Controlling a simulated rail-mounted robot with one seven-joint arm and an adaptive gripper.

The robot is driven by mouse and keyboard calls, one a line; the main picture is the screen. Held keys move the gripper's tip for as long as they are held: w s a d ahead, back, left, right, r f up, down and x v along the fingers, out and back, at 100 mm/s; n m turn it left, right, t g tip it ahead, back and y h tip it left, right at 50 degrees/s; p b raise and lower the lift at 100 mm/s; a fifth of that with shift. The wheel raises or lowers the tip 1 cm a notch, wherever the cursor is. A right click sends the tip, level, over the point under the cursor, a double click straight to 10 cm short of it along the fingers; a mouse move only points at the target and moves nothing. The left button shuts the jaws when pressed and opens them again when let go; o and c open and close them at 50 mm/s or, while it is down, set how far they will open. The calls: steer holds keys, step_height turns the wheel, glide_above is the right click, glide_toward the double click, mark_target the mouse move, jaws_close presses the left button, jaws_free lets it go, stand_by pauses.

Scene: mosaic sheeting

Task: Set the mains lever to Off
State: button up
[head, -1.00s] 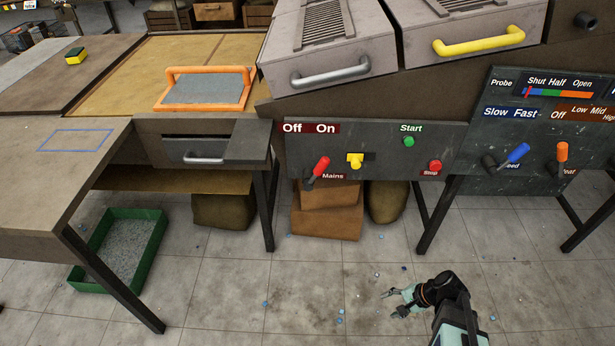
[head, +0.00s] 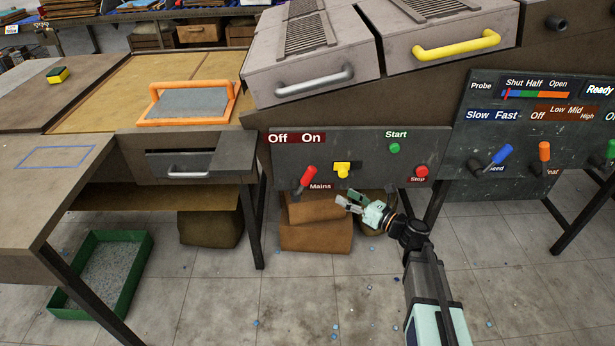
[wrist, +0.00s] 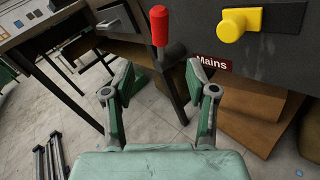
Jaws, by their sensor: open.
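The mains lever (head: 308,177) has a red grip on a dark arm and sits on the grey front panel, left of the "Mains" label. It leans up and to the right, towards the "On" side of the Off/On label (head: 295,138). My gripper (head: 347,199) is open and empty, below and right of the lever. In the wrist view the red lever (wrist: 160,27) stands upright beyond the open fingers (wrist: 160,80), between them in the picture. The fingers do not appear to touch it.
A yellow switch (head: 342,170) sits just right of the lever. The green Start button (head: 395,148) and red Stop button (head: 421,172) are further right. A table leg (head: 251,228) stands to the left.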

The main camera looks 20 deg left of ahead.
mark_target(309, 176)
steer(key=x, duration=1.6)
steer(key=shift+s, duration=0.1)
jaws_close()
